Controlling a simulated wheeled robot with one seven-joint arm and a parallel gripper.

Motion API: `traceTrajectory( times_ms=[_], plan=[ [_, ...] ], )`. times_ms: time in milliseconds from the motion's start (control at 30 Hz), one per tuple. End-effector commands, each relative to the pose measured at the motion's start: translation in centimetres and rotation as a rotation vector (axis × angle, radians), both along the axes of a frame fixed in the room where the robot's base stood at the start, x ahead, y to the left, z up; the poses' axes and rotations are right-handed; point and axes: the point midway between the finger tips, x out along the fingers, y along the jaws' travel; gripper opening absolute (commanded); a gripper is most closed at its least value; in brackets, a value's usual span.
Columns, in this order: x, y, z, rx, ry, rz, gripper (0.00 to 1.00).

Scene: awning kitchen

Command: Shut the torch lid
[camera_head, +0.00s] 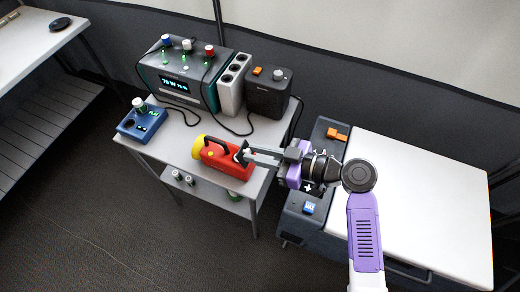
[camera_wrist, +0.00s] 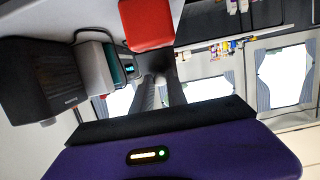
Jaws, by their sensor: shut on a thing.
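The torch (camera_head: 220,157) is red with a yellow head and a dark carrying handle. It lies on the grey bench, with its yellow head to the left. Its red body (camera_wrist: 147,24) shows at the top of the wrist view. My gripper (camera_head: 243,154) reaches in from the right, at the torch's right end. Its fingers are shut on a small dark part there, which looks like the torch lid (camera_wrist: 155,62). The dark part is beside the red body; I cannot tell how far it stands open. The fingers partly hide the torch's end.
On the grey bench (camera_head: 185,133) stand a power unit (camera_head: 178,85), a white socket block (camera_head: 232,85), a dark box (camera_head: 268,98) and a blue box (camera_head: 141,122). Cables run behind the torch. A white-topped cabinet (camera_head: 420,200) stands to the right.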

Motion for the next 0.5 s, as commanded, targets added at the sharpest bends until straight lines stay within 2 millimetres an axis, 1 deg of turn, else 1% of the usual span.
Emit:
traceTrajectory(
  times_ms=[33, 267, 500],
  plan=[
    [0.1, 0.3, 0.9, -0.041, 0.012, 0.003, 0.0],
    [0.5, 1.5, 1.4, -0.246, 0.088, 0.004, 0.0],
    [1.0, 2.7, 1.3, -0.46, 0.168, 0.003, 0.0]
  ],
)
